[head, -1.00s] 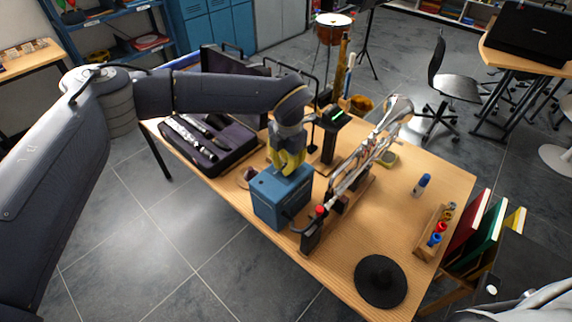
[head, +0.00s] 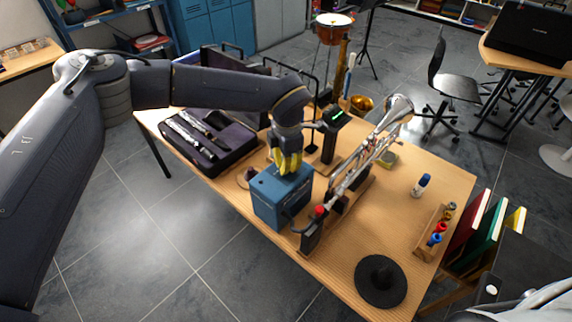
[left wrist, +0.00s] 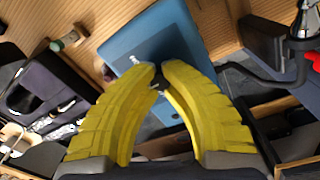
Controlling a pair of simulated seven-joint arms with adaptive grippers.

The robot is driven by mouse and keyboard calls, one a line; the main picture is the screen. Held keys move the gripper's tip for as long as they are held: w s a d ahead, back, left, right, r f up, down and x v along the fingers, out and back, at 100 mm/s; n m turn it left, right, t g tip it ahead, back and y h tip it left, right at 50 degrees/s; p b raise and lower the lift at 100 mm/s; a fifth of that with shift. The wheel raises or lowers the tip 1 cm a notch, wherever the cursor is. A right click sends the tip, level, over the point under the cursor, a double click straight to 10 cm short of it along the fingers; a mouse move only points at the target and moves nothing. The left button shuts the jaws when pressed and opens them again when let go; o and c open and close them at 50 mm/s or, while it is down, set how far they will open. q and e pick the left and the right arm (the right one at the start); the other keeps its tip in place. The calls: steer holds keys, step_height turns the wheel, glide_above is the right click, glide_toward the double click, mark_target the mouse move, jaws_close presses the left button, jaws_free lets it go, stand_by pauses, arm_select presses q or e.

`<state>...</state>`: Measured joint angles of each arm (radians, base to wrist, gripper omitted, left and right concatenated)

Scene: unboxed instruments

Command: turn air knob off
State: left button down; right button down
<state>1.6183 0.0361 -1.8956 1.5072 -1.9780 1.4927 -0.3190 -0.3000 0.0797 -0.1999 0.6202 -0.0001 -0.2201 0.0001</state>
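The blue air box (head: 283,198) stands on the wooden table, left of the trumpet; it also shows in the left wrist view (left wrist: 150,40). My left gripper (head: 288,172) points down at the top of the box, its yellow fingers bent inward. In the left wrist view its fingertips (left wrist: 159,68) nearly meet around a small dark knob (left wrist: 157,82) with a pale mark. They look closed on it, and they hide most of it.
A trumpet (head: 365,162) on a stand is close right of the box. An open case (head: 200,165) lies left. A dark stand with a green-lit display (head: 336,115) rises behind.

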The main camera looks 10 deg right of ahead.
arm_select(q)
steer(key=shift+d, duration=0.1)
steer(key=c, duration=1.2)
jaws_free()
steer(key=shift+c, duration=0.2)
steer(key=shift+r, duration=0.1)
step_height(320, 180, up, 12)
steer(key=shift+s, duration=0.3)
